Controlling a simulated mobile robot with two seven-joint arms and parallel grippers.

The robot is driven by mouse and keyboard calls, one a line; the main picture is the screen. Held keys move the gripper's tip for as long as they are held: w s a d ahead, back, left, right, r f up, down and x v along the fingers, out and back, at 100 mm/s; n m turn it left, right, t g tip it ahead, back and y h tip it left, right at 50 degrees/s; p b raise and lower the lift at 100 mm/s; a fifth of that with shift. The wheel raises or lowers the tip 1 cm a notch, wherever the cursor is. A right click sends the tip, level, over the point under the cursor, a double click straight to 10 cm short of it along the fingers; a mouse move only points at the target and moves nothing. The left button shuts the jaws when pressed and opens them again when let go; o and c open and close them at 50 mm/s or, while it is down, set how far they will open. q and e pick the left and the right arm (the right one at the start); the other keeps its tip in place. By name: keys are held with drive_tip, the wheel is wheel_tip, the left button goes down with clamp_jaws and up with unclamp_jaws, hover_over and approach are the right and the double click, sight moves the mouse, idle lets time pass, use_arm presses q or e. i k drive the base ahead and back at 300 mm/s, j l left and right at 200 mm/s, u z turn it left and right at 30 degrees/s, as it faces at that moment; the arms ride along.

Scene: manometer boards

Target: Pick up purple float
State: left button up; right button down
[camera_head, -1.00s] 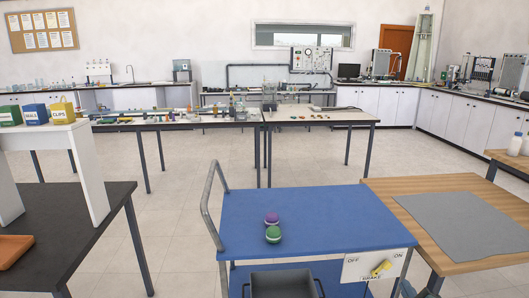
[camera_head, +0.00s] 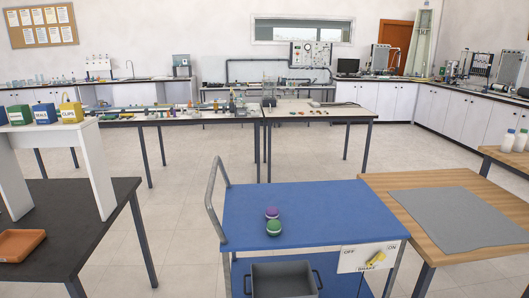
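The purple float (camera_head: 271,212) is a small ball on the blue top of a cart (camera_head: 320,205). It sits just behind a green ball with a pale band (camera_head: 273,227), and the two look close together or touching. Neither of my grippers shows in the head view, so nothing is seen held.
The cart has a push handle (camera_head: 214,195) on its left, a brake panel (camera_head: 368,257) at front right, and a grey bin (camera_head: 283,279) below. A wooden table (camera_head: 440,185) with a grey mat stands right. A black table (camera_head: 75,220) with a white shelf stands left.

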sight(272, 213)
drive_tip(key=i+j, duration=0.85)
drive_tip(key=z, duration=0.05)
